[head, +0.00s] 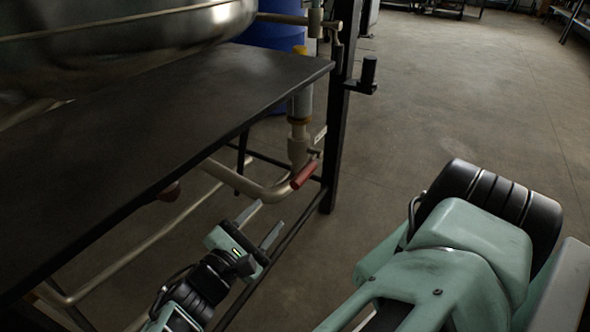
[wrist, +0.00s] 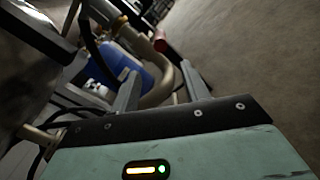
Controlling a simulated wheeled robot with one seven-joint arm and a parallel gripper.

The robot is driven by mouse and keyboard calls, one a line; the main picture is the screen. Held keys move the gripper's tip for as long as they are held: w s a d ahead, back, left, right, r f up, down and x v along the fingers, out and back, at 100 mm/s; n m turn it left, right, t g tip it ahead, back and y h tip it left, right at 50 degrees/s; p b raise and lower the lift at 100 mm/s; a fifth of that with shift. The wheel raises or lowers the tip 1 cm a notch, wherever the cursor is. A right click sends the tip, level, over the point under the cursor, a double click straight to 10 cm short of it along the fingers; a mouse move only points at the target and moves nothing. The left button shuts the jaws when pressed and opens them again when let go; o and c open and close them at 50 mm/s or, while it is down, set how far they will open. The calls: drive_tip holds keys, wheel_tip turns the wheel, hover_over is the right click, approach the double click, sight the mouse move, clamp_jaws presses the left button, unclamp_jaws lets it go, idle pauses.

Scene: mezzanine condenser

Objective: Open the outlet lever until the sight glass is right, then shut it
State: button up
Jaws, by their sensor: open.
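A lever with a red grip (head: 304,175) sits on the pipe at the table's far right corner, below the tabletop. It looks like the outlet lever; its red grip also shows in the wrist view (wrist: 160,41), beyond the fingertips. Above its valve stands a pale upright tube (head: 304,103) with a yellow collar, likely the sight glass; its level cannot be read, and the tabletop and leg partly hide it. My gripper (head: 267,217) is open and empty, below and left of the red grip, apart from it. Its fingers (wrist: 160,80) also show in the wrist view.
The dark table (head: 150,125) carries a large metal vessel (head: 110,35). Its black leg (head: 338,130) stands right beside the lever. A dark-handled fitting (head: 366,76) juts out from that leg. A blue drum (head: 270,38) stands behind. The floor to the right is clear.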

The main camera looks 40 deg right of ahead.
sight(304, 175)
drive_tip(key=b+x, duration=0.5)
drive_tip(key=x, duration=1)
drive_tip(key=shift+d+f, duration=0.15)
drive_tip(key=shift+d, duration=0.1)
drive_tip(key=shift+w+d+b, duration=0.2)
drive_tip(key=shift+d+b, duration=0.1)
drive_tip(key=shift+d, duration=0.25)
clamp_jaws()
